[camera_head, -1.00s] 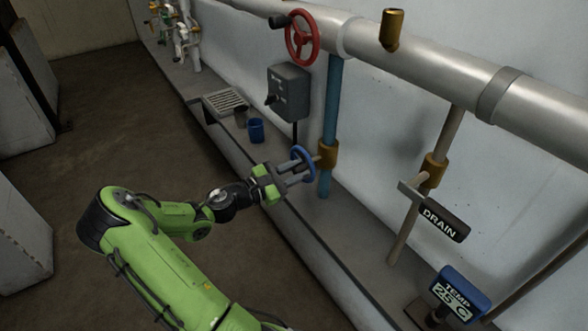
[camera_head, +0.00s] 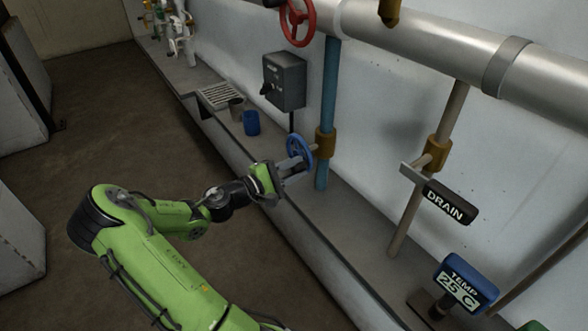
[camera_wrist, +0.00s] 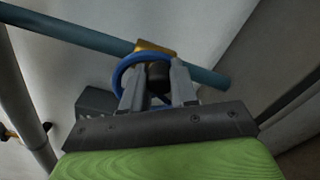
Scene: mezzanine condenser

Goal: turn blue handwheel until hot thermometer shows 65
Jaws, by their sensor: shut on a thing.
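The blue handwheel (camera_head: 299,152) sits on a brass valve (camera_head: 324,143) on the vertical blue pipe (camera_head: 329,90). My gripper (camera_head: 290,168) is at the handwheel, its fingers shut on the wheel. In the wrist view the fingers (camera_wrist: 158,88) reach to the blue wheel (camera_wrist: 124,70), and the exact contact is partly hidden by them. A blue-framed temperature display (camera_head: 462,284) at the lower right reads TEMP 25 C. I cannot tell from its label whether it is the hot thermometer.
A red handwheel (camera_head: 297,20) is above. A grey switch box (camera_head: 285,80) hangs on the wall. A blue cup (camera_head: 251,122), a grey cup (camera_head: 236,109) and a drain grate (camera_head: 221,96) are on the ledge. The DRAIN lever (camera_head: 446,203) is at right.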

